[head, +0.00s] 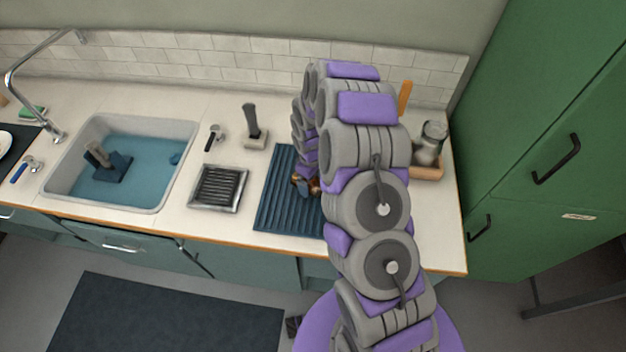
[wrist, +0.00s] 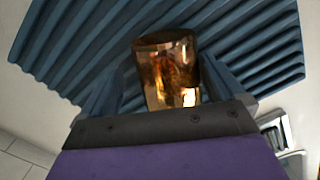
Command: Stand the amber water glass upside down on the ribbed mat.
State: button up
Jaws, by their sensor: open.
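The amber water glass (wrist: 167,68) stands out against the blue ribbed mat (wrist: 60,50) in the wrist view. My gripper (wrist: 163,88) is open, with one finger on each side of the glass and a gap visible at least on the left. In the head view the mat (head: 275,215) lies on the counter right of the sink. A little amber of the glass (head: 301,184) shows over the mat below my gripper (head: 308,180), mostly hidden by my arm. I cannot tell for sure which end of the glass is up.
A dark slatted tray (head: 217,187) in a metal frame lies left of the mat. A brush (head: 253,130) stands behind it. The water-filled sink (head: 135,160) is farther left. A wooden caddy (head: 428,172) with a jar stands right of my arm, near the green cabinet (head: 545,130).

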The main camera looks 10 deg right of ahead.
notch_tip(320, 180, up, 16)
jog(key=p, duration=0.2)
jog(key=shift+w+a, duration=0.3)
jog(key=shift+w, duration=0.1)
jog(key=shift+r, duration=0.2)
jog(key=s+a+r+m, duration=0.1)
jog(key=s+r+m, duration=0.2)
jog(key=s+r, duration=1.15)
jog(key=s+r+m, duration=0.1)
jog(key=s+m, duration=0.1)
jog(key=s, duration=0.9)
jog(key=s+d+r+m+g+b, duration=0.1)
jog(key=s+m, duration=0.1)
jog(key=s, duration=1)
jog(key=shift+r+m, duration=0.35)
jog(key=shift+m, duration=0.05)
jog(key=shift+w, duration=0.1)
jog(key=shift+c, duration=0.4)
